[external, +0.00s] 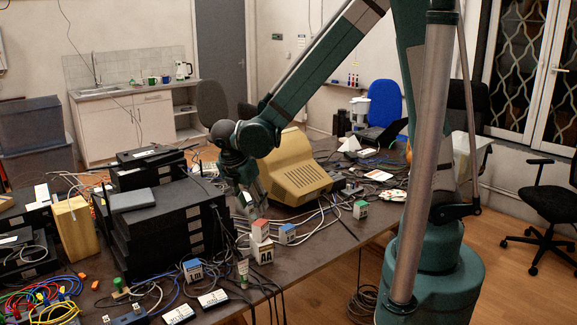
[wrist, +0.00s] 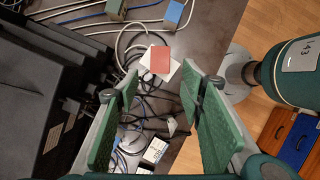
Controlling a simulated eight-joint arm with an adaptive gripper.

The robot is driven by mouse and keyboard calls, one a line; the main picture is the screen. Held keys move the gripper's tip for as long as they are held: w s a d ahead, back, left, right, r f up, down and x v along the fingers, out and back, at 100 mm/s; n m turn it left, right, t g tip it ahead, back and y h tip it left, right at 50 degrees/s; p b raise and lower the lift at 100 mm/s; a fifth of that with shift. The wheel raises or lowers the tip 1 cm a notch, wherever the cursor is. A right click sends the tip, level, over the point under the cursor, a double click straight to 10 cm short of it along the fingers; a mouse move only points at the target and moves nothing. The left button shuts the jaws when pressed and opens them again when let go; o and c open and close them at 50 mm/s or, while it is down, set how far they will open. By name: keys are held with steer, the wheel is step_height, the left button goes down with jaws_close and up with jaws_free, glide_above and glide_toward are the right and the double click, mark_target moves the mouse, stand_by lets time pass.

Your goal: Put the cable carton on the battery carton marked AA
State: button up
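A white carton marked AA (external: 262,252) stands near the front edge of the dark table. A small carton with a red top (external: 260,230) sits on it; I cannot read its label. In the wrist view the red top (wrist: 159,60) lies turned against the white carton under it (wrist: 174,68), which shows at its edges. My gripper (external: 246,203) is above and a little left of this stack, pointing down. In the wrist view its two green fingers (wrist: 160,92) are apart with nothing held between them, and the stack shows just beyond the fingertips.
Blue-topped cartons stand right (external: 287,234) and left (external: 193,270) of the stack, and a green-topped carton (external: 360,209) is farther right. Black equipment stacks (external: 165,228) rise at left. A beige monitor (external: 293,170) stands behind. Loose cables cross the table.

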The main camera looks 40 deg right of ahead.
steer(key=shift+d, duration=0.1)
stand_by(0.5)
steer(key=s+d+r+m+t+y, duration=0.1)
steer(key=s+d+r+m, duration=0.2)
steer(key=d+r+m, duration=0.3)
steer(key=s+d+r+m+t+y, duration=0.1)
steer(key=s+d+r+m+t, duration=0.1)
steer(key=d+r+m, duration=0.3)
steer(key=s+d+r+m+t+y, duration=0.2)
steer(key=s+d+r+m, duration=0.2)
steer(key=d+m, duration=0.7)
steer(key=d+r, duration=0.2)
steer(key=d, duration=0.3)
steer(key=shift+s+r+m, duration=0.2)
steer(key=shift+r+m, duration=0.1)
steer(key=shift+r, duration=0.05)
